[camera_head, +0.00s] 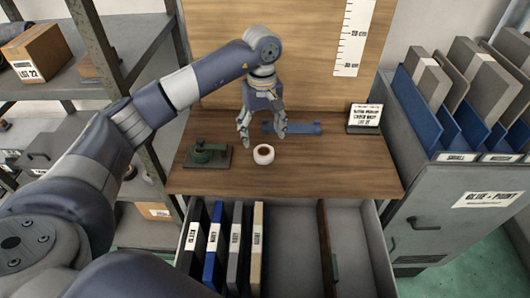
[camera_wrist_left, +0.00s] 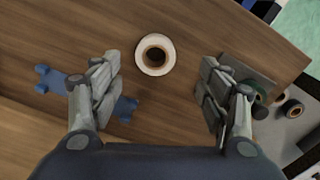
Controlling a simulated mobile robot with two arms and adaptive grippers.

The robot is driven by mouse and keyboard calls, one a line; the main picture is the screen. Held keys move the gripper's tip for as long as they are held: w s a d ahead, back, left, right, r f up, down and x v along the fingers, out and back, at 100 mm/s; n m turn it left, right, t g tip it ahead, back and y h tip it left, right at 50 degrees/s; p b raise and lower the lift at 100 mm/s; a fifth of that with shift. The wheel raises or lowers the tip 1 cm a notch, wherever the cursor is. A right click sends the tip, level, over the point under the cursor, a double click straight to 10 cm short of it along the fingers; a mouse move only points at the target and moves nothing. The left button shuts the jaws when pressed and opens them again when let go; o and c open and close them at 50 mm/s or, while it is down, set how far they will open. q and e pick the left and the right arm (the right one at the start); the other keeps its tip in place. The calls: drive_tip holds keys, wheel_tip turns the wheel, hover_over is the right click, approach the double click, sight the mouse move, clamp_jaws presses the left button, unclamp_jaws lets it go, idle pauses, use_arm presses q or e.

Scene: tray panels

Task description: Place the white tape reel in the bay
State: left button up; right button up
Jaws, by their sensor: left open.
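The white tape reel (camera_head: 263,154) lies flat on the wooden table, near its front edge. In the left wrist view the reel (camera_wrist_left: 155,54) shows as a white ring with a brown inner band, ahead of and between the fingers. My left gripper (camera_head: 262,138) is open and empty above the table, just behind the reel and apart from it. Its spread fingers also show in the left wrist view (camera_wrist_left: 158,90). The open drawer (camera_head: 295,222) below the table has a row of labelled upright panels at left and empty room in its middle. My right gripper is not in view.
A green device on a dark plate (camera_head: 208,155) stands left of the reel. A blue bracket (camera_head: 291,128) lies behind it, and a label stand (camera_head: 365,117) is at the back right. A brown divider (camera_head: 327,250) splits the drawer. A grey cabinet (camera_head: 440,215) stands at right.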

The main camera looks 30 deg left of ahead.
sight(264, 149)
use_arm(q)
wheel_tip(264, 149, down, 2)
drive_tip(key=shift+f, duration=0.1)
drive_tip(key=shift+w+d+f+p, duration=0.1)
drive_tip(key=shift+w+f+p, duration=0.05)
drive_tip(key=shift+f+p, duration=0.4)
drive_tip(key=f+p, duration=0.1)
drive_tip(key=f, duration=0.2)
drive_tip(key=shift+w+f+p, duration=0.2)
drive_tip(key=shift+f+p, duration=0.05)
drive_tip(key=shift+p, duration=0.1)
drive_tip(key=shift+f, duration=0.45)
drive_tip(key=c, duration=1.2)
drive_tip(key=shift+r, duration=0.1)
